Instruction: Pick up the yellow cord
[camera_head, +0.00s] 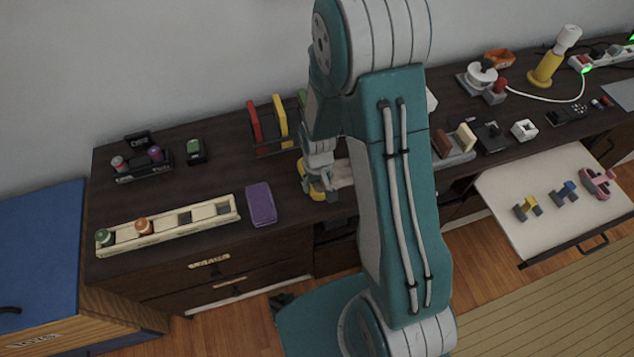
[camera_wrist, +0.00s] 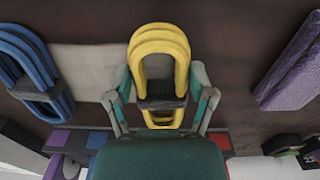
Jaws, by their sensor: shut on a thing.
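The yellow cord (camera_wrist: 160,42) is a coiled bundle with a dark band around its middle. In the wrist view it stands between the two fingers of my gripper (camera_wrist: 162,100), which is shut on it at the band. In the head view the yellow cord (camera_head: 318,191) shows at my gripper (camera_head: 322,178), low over the dark desk top near its front edge. My arm hides part of it there. I cannot tell whether the cord still touches the desk.
A blue coiled cord (camera_wrist: 38,70) lies left in the wrist view. A purple block (camera_head: 261,204) and a cream tray (camera_head: 170,228) with round items are left of my gripper. Red and yellow upright pieces (camera_head: 268,124) stand behind. An open drawer (camera_head: 545,190) is at right.

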